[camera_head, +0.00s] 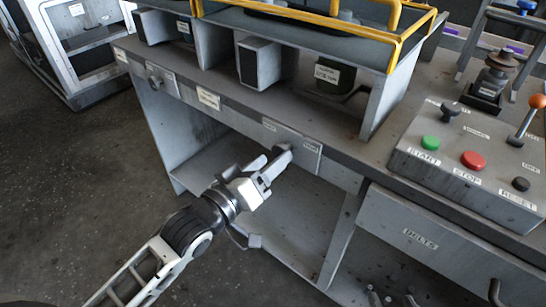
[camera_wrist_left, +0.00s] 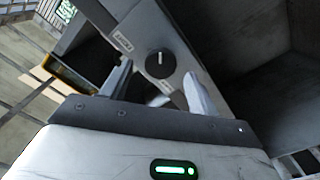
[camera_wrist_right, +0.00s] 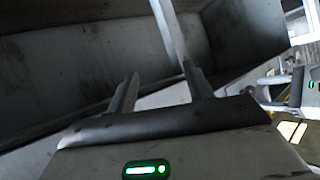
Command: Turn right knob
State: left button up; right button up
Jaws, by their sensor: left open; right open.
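The right knob (camera_head: 284,147) is a small dark round knob on a labelled plate on the bench's front face. In the left wrist view it is a dark disc with a pale pointer line (camera_wrist_left: 160,62). My left gripper (camera_head: 276,161) is open in front of it, and its fingers (camera_wrist_left: 157,80) lie on either side of the knob in that view. I cannot tell whether they touch it. The left knob (camera_head: 154,83) is further left on the same face. My right gripper (camera_wrist_right: 160,85) shows in its own wrist view, open and empty, facing grey panels.
A control box (camera_head: 470,160) with green, red and black buttons stands on the bench at right. A drawer labelled bolts (camera_head: 420,237) is below it. A yellow rail (camera_head: 330,22) edges a raised tray above. An open shelf space lies under the knobs.

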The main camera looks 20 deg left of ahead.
pick_arm(q)
jog(key=shift+x, duration=0.95)
jog(key=shift+c, duration=0.2)
jog(key=c, duration=0.9)
